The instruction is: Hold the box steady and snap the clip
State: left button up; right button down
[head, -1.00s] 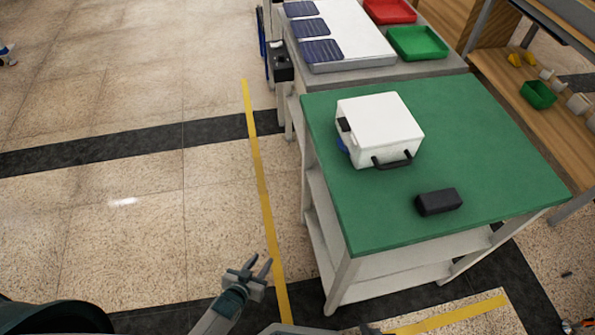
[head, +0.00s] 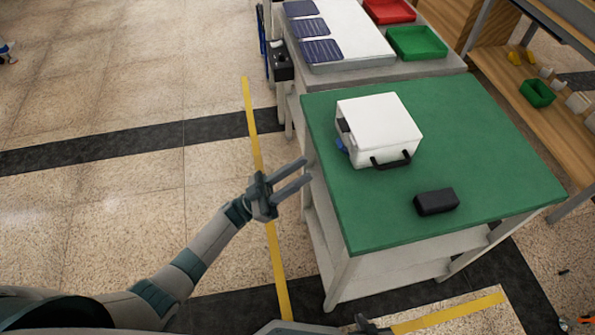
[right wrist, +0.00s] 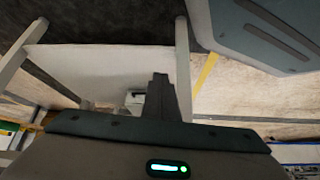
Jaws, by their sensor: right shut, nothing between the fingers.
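The white box (head: 378,125) sits closed on the green tabletop (head: 480,150), with a dark handle (head: 391,161) on its front side. A small blue part (head: 341,145) and a dark part (head: 345,127) show on its left side; I cannot tell if either is the clip. My left gripper (head: 306,170) is open and empty, with its fingers pointing to the table's left edge, apart from the box. My right gripper (head: 364,323) is low at the bottom edge, partly cut off. In the right wrist view its fingers (right wrist: 160,88) are together and empty.
A black block (head: 437,202) lies on the tabletop in front of the box. Behind stands a grey bench with a white panel (head: 350,35), a red tray (head: 390,10) and a green tray (head: 418,42). The tabletop right of the box is clear.

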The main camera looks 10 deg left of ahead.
jog(key=c, duration=2.1)
grip_release()
jog(key=shift+a, duration=0.1)
